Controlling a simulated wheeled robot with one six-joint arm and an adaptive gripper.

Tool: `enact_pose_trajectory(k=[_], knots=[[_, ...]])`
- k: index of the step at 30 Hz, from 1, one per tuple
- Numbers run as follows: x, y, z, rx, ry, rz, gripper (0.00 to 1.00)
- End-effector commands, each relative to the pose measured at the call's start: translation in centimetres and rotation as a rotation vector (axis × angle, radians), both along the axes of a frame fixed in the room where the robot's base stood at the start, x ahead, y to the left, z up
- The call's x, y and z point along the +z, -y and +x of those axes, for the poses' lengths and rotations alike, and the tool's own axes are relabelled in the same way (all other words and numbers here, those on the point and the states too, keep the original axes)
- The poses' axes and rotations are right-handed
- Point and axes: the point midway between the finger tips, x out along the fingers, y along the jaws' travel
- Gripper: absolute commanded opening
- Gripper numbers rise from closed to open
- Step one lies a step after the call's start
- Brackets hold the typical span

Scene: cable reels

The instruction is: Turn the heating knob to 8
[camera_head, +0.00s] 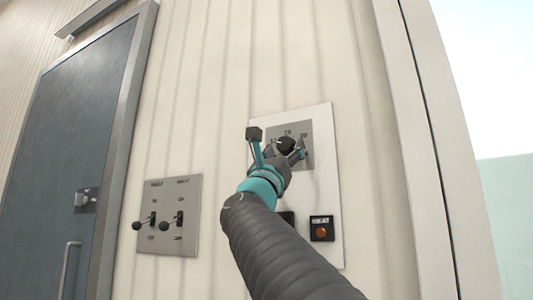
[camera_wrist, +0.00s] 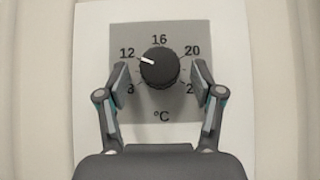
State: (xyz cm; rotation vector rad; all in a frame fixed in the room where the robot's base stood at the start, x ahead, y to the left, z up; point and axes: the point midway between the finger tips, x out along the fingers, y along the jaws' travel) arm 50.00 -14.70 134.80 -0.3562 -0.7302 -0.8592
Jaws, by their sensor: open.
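The heating knob (camera_wrist: 160,67) is round and black, on a grey dial plate (camera_wrist: 200,37) with printed numbers and °C. Its white pointer mark (camera_wrist: 147,61) points up-left, close to the 12. The label 16 is at the top and 20 at the upper right. The 8 at the lower left is partly hidden by my left finger. In the head view the knob (camera_head: 286,144) is partly covered by my gripper (camera_head: 277,143). My gripper is open in the wrist view (camera_wrist: 160,75), with one finger on each side of the knob and a visible gap on both sides.
The dial plate sits on a white panel (camera_head: 322,190) with an orange button (camera_head: 321,229) labelled HEAT below. A grey plate with two levers (camera_head: 167,244) is to the left. A dark door (camera_head: 75,125) stands farther left, and a white frame (camera_head: 425,130) is at the right.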

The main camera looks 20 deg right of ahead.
Motion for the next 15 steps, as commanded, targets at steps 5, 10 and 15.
enact_pose_trajectory(k=[5, 10, 15], knots=[[0.03, 0.02, 0.02, 0.000, 0.000, 0.000, 0.67], [0.02, 0.01, 0.00, 0.000, 0.000, 0.000, 0.42], [0.02, 0.00, 0.01, 0.000, 0.000, 0.000, 0.07]])
